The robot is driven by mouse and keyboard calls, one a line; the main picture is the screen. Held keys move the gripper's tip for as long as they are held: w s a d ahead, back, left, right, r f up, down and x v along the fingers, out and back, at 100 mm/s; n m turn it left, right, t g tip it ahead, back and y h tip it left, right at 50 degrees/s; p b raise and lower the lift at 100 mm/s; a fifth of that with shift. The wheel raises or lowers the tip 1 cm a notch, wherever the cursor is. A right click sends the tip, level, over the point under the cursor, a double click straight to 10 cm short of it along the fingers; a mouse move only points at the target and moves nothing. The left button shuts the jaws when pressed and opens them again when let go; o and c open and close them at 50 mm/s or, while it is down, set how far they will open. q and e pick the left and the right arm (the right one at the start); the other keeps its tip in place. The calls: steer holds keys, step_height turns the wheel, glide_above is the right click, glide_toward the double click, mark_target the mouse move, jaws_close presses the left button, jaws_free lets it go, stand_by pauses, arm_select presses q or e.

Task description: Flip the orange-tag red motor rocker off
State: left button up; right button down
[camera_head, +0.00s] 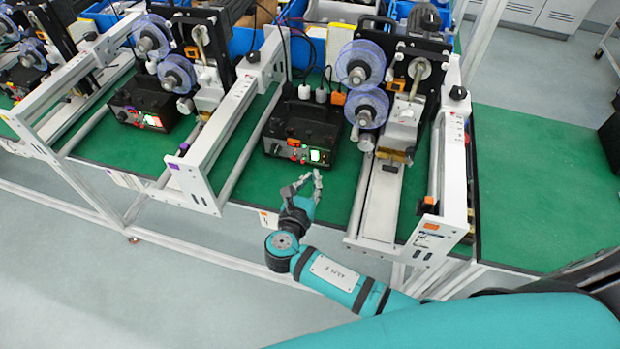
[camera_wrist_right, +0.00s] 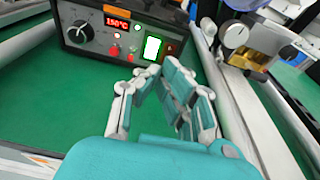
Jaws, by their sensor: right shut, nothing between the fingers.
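The black control box (camera_head: 303,130) stands on the green bench top. Its front also shows in the wrist view (camera_wrist_right: 90,20), with a red "150°C" display (camera_wrist_right: 117,19), a large dial (camera_wrist_right: 80,33) and small red buttons. A brightly lit green-white rocker (camera_wrist_right: 152,47) sits right of them, also in the head view (camera_head: 315,156). A small dark red part (camera_wrist_right: 171,48) is beside it; I cannot tell which is the motor rocker or its position.
Blue reels (camera_head: 366,108) and a metal head stand right of the box. White frame rails (camera_head: 225,130) flank the station; the right one has an orange tag (camera_head: 431,226). A similar box (camera_head: 145,105) stands left.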

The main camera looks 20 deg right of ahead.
steer(key=shift+s+a+r, duration=0.15)
steer(key=shift+s+a, duration=0.05)
steer(key=shift+s, duration=0.2)
steer(key=shift+s+a+r, duration=0.15)
steer(key=shift+s, duration=0.15)
arm_select(q)
steer(key=shift+w+d+f+b, duration=0.4)
steer(key=shift+w+d+f, duration=0.05)
steer(key=shift+w+d, duration=0.35)
arm_select(e)
steer(key=shift+s+a+r, duration=0.45)
steer(key=shift+s+a, duration=0.05)
steer(key=shift+s, duration=0.2)
steer(key=shift+s+a+r, duration=0.45)
steer(key=shift+s+r, duration=0.05)
steer(key=shift+s, duration=0.25)
steer(key=shift+s+a+r, duration=0.45)
steer(key=shift+s+a, duration=0.05)
steer(key=shift+s, duration=0.2)
arm_select(q)
steer(key=shift+a, duration=0.1)
